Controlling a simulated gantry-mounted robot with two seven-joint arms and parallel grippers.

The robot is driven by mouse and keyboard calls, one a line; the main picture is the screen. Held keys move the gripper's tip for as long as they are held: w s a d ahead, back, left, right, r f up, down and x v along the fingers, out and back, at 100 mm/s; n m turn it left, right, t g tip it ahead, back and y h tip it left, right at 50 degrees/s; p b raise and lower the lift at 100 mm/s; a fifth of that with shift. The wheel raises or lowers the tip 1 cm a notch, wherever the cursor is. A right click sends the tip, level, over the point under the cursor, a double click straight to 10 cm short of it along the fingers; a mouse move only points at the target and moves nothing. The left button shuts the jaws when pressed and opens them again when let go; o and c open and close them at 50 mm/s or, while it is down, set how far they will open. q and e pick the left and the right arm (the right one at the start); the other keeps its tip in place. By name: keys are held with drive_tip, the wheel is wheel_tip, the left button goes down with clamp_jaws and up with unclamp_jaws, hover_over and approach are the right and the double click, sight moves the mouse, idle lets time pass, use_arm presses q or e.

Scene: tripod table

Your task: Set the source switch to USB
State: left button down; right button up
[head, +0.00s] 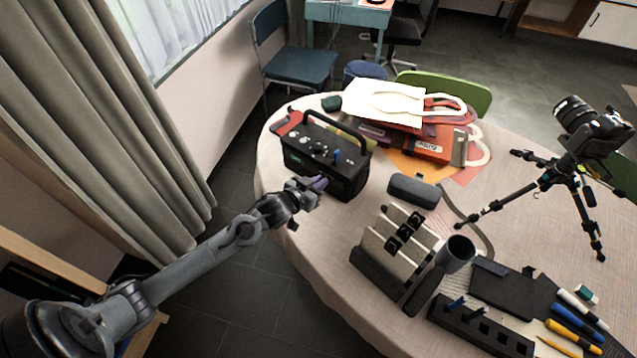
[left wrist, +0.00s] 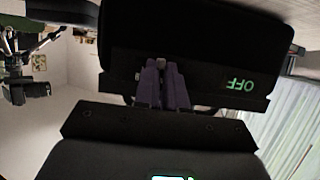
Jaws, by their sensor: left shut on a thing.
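A black box-shaped device (head: 345,178) with a carrying handle and several knobs on top stands at the table's left edge. My left gripper (head: 318,184) is at its near side, low on the front. In the left wrist view the purple fingertips (left wrist: 162,82) are close together against the device's dark face (left wrist: 195,40). A green OFF label (left wrist: 241,80), upside down, shows to the right of the fingers. The small part between the fingertips, apparently the source switch, is hidden by them. No USB label can be read. My right gripper is not in view.
Bags (head: 384,102) lie behind the device and a dark case (head: 414,190) lies to its right. A rack (head: 377,262), a pen block (head: 480,325) and a camera tripod (head: 562,170) stand further right. The curtain (head: 150,110) and wall are left of the table.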

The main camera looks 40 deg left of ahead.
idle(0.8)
use_arm(q)
drive_tip(key=shift+w+d+r+p, duration=0.1)
drive_tip(key=shift+d+r+p, duration=0.05)
drive_tip(key=shift+d+p, duration=0.9)
drive_tip(key=shift+d, duration=0.15)
drive_tip(key=c, duration=1.5)
unclamp_jaws()
drive_tip(key=o, duration=0.3)
drive_tip(key=shift+d, duration=0.1)
